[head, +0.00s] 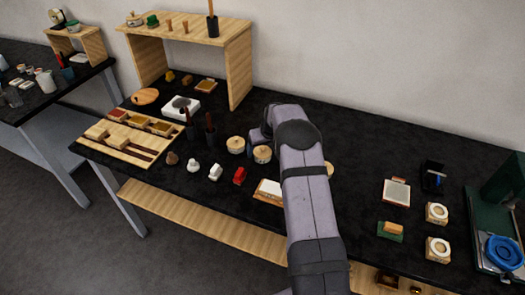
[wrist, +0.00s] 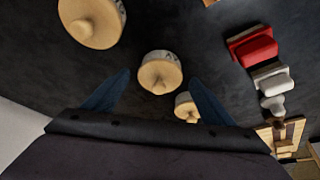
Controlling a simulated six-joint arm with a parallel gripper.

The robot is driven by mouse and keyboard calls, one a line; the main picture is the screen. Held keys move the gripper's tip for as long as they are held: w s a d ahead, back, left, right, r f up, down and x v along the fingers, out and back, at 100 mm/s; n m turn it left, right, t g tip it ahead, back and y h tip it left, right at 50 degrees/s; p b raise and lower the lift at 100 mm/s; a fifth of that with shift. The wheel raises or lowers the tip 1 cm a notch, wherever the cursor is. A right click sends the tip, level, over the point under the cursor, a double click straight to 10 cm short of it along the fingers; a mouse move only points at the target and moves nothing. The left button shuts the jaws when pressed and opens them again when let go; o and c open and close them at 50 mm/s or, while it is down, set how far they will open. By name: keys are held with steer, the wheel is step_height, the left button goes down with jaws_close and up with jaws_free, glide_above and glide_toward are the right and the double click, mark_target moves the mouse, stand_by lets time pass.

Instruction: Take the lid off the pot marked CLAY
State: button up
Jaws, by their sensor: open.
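Three small round pots with pale wooden knobbed lids stand on the black table. In the head view they are the left pot (head: 235,145), the middle pot (head: 262,154) and the right pot (head: 329,169), mostly behind my arm. The wrist view shows a large near pot (wrist: 90,20), a middle pot (wrist: 160,72) and a smaller far pot (wrist: 186,107). All three lids are on. No marking is readable, so I cannot tell which is CLAY. My gripper (wrist: 160,77) is open and empty, its blue fingers either side of the middle pot in the picture; contact is not visible.
A red block (head: 239,176) and white pieces (head: 215,173) stand left of my arm. A wooden tray (head: 130,137) lies at the far left, near a wooden shelf (head: 240,70). The table right of my arm is fairly clear up to a pad (head: 397,191).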

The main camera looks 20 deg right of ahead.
mark_target(264, 154)
steer(key=c, duration=1.1)
steer(key=shift+r+b, duration=1.85)
steer(key=shift+r, duration=3.2)
